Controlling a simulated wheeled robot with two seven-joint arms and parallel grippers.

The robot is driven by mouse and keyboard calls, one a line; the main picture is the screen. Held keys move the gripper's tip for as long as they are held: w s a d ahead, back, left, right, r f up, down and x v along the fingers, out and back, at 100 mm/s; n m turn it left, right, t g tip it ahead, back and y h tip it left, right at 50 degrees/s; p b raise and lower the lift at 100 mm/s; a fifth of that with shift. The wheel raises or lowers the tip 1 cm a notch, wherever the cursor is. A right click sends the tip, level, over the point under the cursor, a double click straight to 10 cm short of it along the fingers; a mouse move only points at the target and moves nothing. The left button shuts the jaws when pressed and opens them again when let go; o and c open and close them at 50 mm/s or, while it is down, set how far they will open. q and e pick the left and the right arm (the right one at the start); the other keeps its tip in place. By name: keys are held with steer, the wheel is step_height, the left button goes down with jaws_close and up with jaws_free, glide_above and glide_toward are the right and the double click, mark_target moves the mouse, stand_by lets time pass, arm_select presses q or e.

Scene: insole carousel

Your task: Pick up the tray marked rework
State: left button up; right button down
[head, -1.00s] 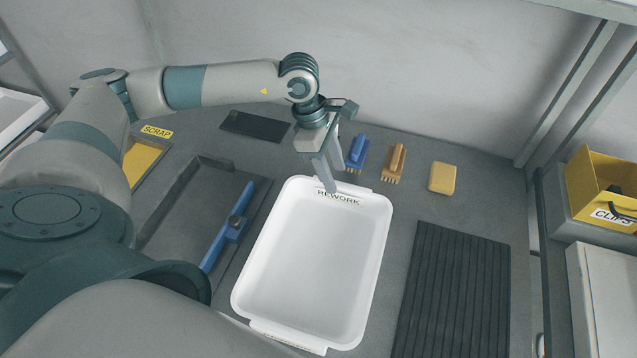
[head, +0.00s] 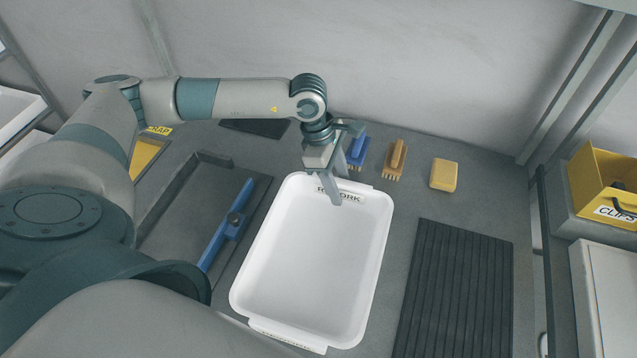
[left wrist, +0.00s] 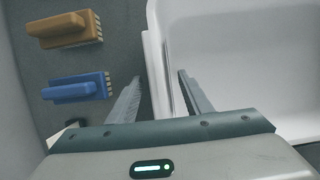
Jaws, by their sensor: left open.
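The white tray marked REWORK (head: 312,265) sits on the grey bench, empty, its labelled far edge toward the wall. My left gripper (head: 337,192) is at that far edge, pointing down, and hides part of the label. In the left wrist view the open jaws (left wrist: 158,90) straddle the tray's wall (left wrist: 157,55), one finger outside and one inside. I cannot tell whether either finger touches the wall. My right gripper is not in view.
A blue brush (head: 357,150), a brown brush (head: 396,160) and a yellow block (head: 444,175) lie behind the tray. A blue tool (head: 226,232) lies left of it, a black ribbed mat (head: 455,290) right. A yellow CLIPS bin (head: 598,185) stands far right.

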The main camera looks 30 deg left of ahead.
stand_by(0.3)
arm_select(q)
steer(key=shift+c, duration=0.9)
jaws_close()
